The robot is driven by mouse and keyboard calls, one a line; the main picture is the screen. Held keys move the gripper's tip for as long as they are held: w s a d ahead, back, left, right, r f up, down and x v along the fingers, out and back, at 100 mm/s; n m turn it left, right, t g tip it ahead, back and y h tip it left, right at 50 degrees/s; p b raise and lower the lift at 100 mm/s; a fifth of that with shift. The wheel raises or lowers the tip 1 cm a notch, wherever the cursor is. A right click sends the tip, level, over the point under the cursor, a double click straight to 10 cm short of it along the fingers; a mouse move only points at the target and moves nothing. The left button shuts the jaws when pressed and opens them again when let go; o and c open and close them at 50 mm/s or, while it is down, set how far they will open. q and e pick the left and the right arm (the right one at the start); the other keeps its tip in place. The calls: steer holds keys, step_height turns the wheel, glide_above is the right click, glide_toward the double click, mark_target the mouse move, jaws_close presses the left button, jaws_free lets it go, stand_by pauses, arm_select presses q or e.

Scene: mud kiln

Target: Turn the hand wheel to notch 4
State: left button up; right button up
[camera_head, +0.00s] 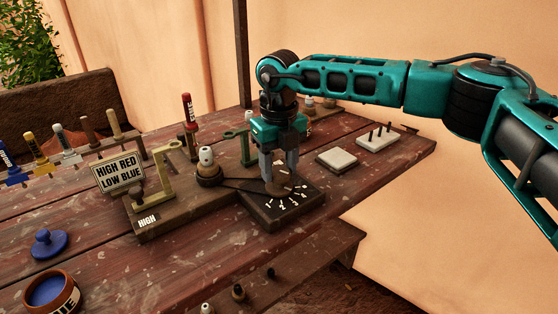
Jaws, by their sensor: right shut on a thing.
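The hand wheel (279,187) is a small brown knob on a dark square base with white numbered notch marks (284,204) along its front edge. My right gripper (280,176) points straight down at the wheel, with its two grey fingers shut on its upright part. The fingers hide part of the wheel, so I cannot tell which notch it stands at. A dark belt (235,183) runs from the wheel base to a spool (208,173) with a white top on the wooden board. My left gripper is not in view.
A "HIGH RED LOW BLUE" sign (119,174) and a yellow-green bracket (162,175) stand left of the wheel. A red bottle-like piece (189,115) stands behind. A white tile (337,158) and a pegged block (381,138) lie right. A blue pot (50,292) sits front left.

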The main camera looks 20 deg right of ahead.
mark_target(279, 170)
steer(key=shift+r+n, duration=0.1)
steer(key=shift+n, duration=0.5)
steer(key=o, duration=1)
steer(key=shift+o, duration=0.2)
step_height(279, 170, up, 13)
steer(key=p, duration=0.1)
steer(key=shift+p, duration=0.35)
